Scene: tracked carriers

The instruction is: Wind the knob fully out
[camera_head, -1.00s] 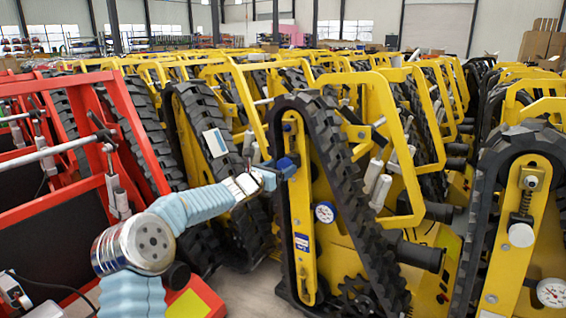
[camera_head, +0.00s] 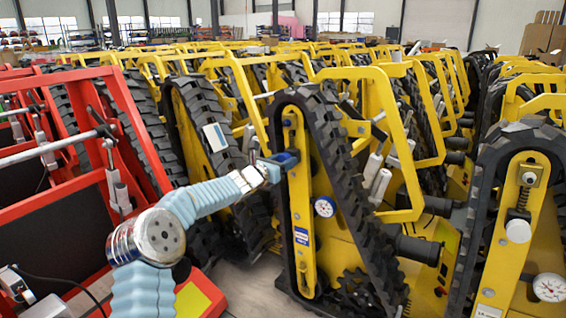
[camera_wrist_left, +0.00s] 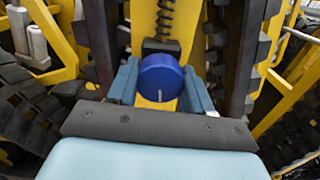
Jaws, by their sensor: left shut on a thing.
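The blue knob (camera_wrist_left: 160,76) sits between my left gripper's two blue-grey fingers in the left wrist view. A short pale mark shows on its face, toward the bottom of the picture. A dark block and a coil spring (camera_wrist_left: 168,18) lie behind it on the yellow carrier plate. In the head view my left gripper (camera_head: 284,160) is at the upper part of the yellow tracked carrier's side plate (camera_head: 300,205), shut on the knob. The knob is mostly hidden there by the gripper. My right gripper is not in view.
A round gauge (camera_head: 325,207) is on the same carrier, below and right of my gripper. Black tracks (camera_head: 345,180) run close beside the plate. A red frame (camera_head: 140,130) stands at the left, near my arm. Another yellow carrier (camera_head: 510,220) stands at the right.

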